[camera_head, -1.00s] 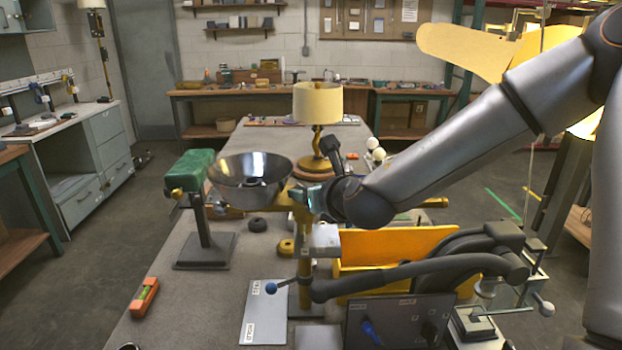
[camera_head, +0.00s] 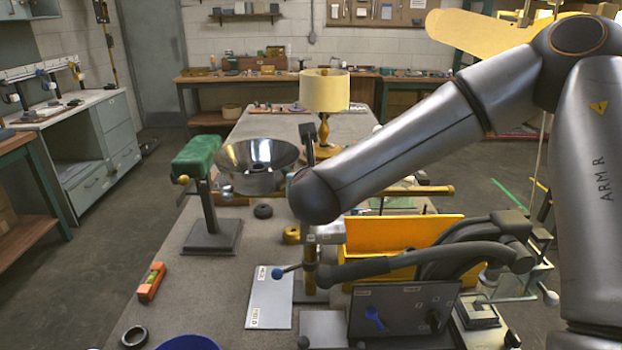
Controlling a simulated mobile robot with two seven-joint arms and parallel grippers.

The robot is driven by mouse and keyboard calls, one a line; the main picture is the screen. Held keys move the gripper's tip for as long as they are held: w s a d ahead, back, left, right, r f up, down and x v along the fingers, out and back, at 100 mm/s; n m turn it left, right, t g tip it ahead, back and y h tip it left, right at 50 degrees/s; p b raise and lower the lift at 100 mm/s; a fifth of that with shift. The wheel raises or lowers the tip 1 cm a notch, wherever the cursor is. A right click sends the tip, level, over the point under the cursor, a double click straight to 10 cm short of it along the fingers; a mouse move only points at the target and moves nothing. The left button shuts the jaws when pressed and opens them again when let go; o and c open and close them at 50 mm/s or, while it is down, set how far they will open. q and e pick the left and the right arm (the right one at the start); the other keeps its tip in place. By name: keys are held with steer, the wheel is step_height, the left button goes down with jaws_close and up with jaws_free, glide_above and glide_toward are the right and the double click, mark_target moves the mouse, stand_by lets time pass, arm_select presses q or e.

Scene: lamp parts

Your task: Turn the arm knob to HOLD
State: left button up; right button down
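A brass post (camera_head: 310,270) stands mid-bench, with a lever ending in a blue ball knob (camera_head: 277,273) on its left. A pale plate (camera_head: 270,304) with small labels lies below it; I cannot read the words surely. A dark panel (camera_head: 400,302) in front carries a blue pointer knob (camera_head: 375,318) and a black knob (camera_head: 433,320). I cannot tell which knob is the arm knob. My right arm reaches in from the right, its rounded joint in front of the post's upper part. The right gripper is hidden behind it. My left gripper is not in view.
A metal bowl-shaped shade (camera_head: 258,160) and a green-padded stand (camera_head: 207,210) are to the left. A yellow bin (camera_head: 410,232) is behind the panel. An orange level (camera_head: 151,281), a dark ring (camera_head: 135,337) and a blue bowl rim (camera_head: 188,343) are at left front.

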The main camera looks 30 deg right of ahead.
steer(key=shift+r, duration=0.1)
steer(key=shift+c, duration=1.3)
jaws_free()
steer(key=shift+d, duration=0.1)
steer(key=shift+n+y, duration=0.3)
